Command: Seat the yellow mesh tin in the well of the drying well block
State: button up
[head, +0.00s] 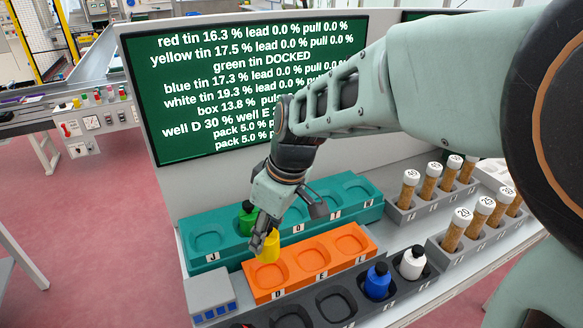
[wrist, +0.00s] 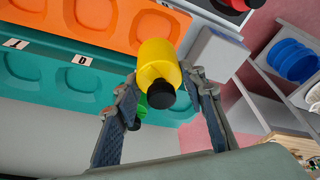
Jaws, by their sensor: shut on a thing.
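The yellow mesh tin (head: 271,247) has a black cap and is held between the fingers of my gripper (head: 261,240). It also shows in the wrist view (wrist: 158,62), with its cap facing the camera between both fingers. The orange block (head: 342,267) has wells marked D, E and a third letter, and all look empty. In the head view the tin appears over the back of well D (head: 267,276). I cannot tell whether it touches the block. My gripper partly hides the tin in the head view.
A teal block (head: 205,262) stands behind, with a green tin (head: 247,217) in it, partly hidden by my gripper. A dark block (head: 336,303) in front holds a blue tin (head: 377,281) and a white tin (head: 413,262). Capped tubes (head: 430,184) stand in grey racks at the right.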

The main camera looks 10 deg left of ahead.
jog(key=shift+f+b, duration=2.1)
jog(key=shift+f, duration=0.6)
jog(key=shift+f+b, duration=1.65)
jog(key=shift+f, duration=0.05)
jog(key=o, duration=1.4)
jog(key=shift+r, duration=0.1)
